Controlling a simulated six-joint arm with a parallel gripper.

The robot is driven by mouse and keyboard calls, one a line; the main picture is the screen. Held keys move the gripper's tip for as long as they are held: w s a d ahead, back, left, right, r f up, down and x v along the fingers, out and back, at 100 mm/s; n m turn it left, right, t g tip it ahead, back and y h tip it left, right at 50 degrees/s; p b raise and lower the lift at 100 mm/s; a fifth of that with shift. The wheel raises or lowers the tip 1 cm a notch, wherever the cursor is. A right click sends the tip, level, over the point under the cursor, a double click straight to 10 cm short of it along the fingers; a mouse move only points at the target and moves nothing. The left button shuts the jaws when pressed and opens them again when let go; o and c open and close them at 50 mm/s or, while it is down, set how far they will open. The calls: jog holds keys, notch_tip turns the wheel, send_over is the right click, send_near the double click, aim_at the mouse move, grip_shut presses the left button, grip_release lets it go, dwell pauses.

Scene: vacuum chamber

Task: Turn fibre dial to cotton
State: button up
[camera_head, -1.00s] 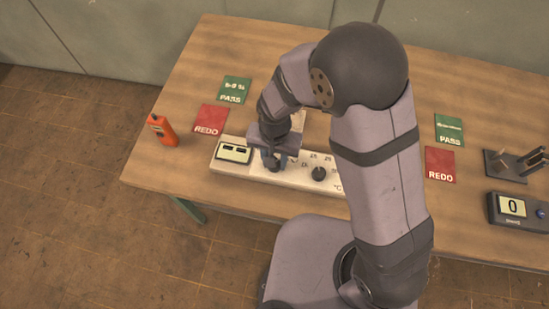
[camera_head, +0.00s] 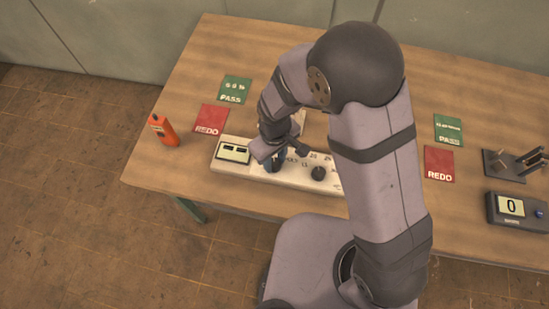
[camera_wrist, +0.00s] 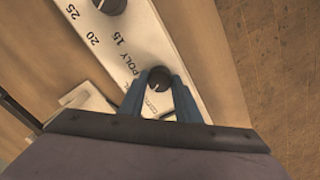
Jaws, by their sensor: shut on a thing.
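The fibre dial (camera_wrist: 159,77) is a round black knob on a white panel (camera_wrist: 189,54). My gripper (camera_wrist: 159,88) is shut on it, with one blue finger on each side. The word POLY is printed beside the dial in the wrist view. Another label by the left finger is partly hidden and I cannot read it. A pale mark shows on the dial's lower-left side. In the head view my gripper (camera_head: 276,160) is over the left part of the panel (camera_head: 287,180), and hides most of the dial.
A second black knob (camera_head: 319,173), by printed numbers, sits right of my gripper. A small display (camera_head: 233,153) is at the panel's left end. An orange device (camera_head: 163,130), red REDO cards (camera_head: 210,119) and green PASS cards (camera_head: 235,90) lie around. A meter (camera_head: 514,209) reads 0.

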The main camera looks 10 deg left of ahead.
aim_at(275, 163)
jog(key=n, duration=0.3)
jog(key=shift+n, duration=2.2)
jog(key=o, duration=1.1)
jog(key=shift+r, duration=0.1)
jog(key=shift+r+b, duration=0.7)
jog(key=shift+r, duration=2.9)
